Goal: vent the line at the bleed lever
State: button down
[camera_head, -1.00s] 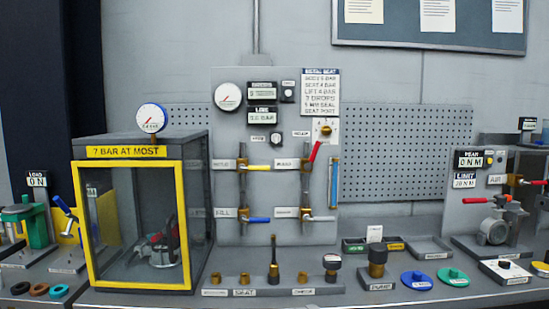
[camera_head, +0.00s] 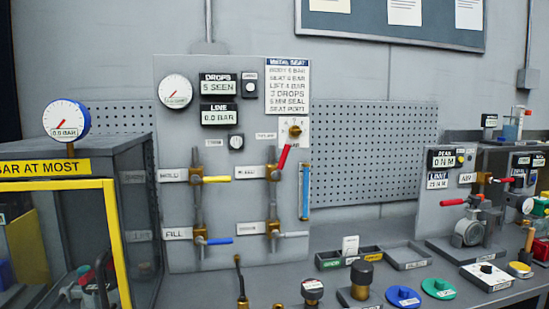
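The grey valve panel (camera_head: 232,215) stands upright on the bench and carries several levers. A yellow lever (camera_head: 217,179) lies level at its upper left. A red lever (camera_head: 284,157) slants up to the right at its upper right. A blue lever (camera_head: 219,240) at the lower left, beside a label reading FILL, lies level. A grey lever (camera_head: 293,234) at the lower right lies level. The other lever labels are too small to read surely, so I cannot tell which is the bleed lever. The line display (camera_head: 219,114) seems to read 0.0 BAR. My gripper is not in view.
A yellow-framed glass box (camera_head: 112,240) with a gauge (camera_head: 66,120) on top stands at the left. Fittings and a parts tray (camera_head: 349,256) sit on the bench before the panel. Blue (camera_head: 403,297) and green (camera_head: 437,288) discs and a second test rig (camera_head: 470,215) are at the right.

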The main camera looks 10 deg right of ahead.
aim_at(276, 175)
jog(key=z, duration=0.1)
jog(key=i, duration=0.95)
jog(key=u, duration=0.6)
